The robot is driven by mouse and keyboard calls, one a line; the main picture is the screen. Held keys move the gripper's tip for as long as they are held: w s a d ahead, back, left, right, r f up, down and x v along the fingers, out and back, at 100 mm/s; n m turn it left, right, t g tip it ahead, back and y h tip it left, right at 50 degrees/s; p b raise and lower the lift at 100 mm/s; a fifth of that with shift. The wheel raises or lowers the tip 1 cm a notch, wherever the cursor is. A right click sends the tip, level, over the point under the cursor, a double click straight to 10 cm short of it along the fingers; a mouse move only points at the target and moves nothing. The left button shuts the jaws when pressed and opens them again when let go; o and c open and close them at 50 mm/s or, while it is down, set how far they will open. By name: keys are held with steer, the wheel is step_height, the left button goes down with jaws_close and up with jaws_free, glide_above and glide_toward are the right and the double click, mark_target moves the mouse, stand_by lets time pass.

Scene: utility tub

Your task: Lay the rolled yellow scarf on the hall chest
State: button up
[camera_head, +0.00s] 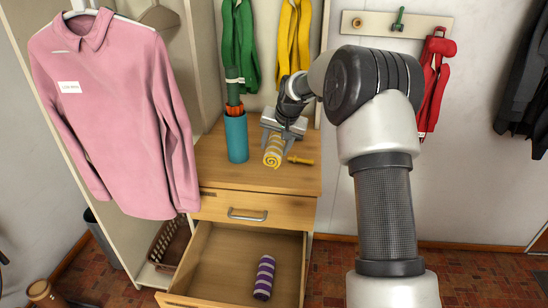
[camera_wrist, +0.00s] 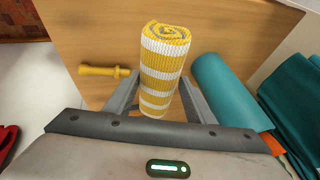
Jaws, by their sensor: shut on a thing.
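The rolled yellow scarf (camera_head: 273,153), with white stripes, is between the fingers of my gripper (camera_head: 279,137). It is over the wooden top of the hall chest (camera_head: 212,160), near its middle. In the wrist view, the scarf (camera_wrist: 166,62) stands out between the two fingers (camera_wrist: 160,92), with its spiral end pointing away from the gripper. My gripper is shut on it. The scarf is at or very close to the chest top; I cannot tell whether it touches. The chest's upper drawer is shut, and the lower drawer (camera_head: 222,262) is open.
A teal cylinder (camera_head: 236,138) holding a green and orange item stands left of the scarf. A small yellow peg-like object (camera_head: 301,160) lies to its right. A purple striped roll (camera_head: 264,278) lies in the open drawer. A pink shirt (camera_head: 110,110) hangs at left.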

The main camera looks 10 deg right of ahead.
step_height(320, 180, down, 4)
steer(key=shift+f, duration=0.1)
steer(key=shift+f+b, duration=0.25)
steer(key=shift+b, duration=0.15)
steer(key=o, duration=0.9)
steer(key=shift+c, duration=0.2)
steer(key=shift+s, duration=0.1)
steer(key=shift+f, duration=0.1)
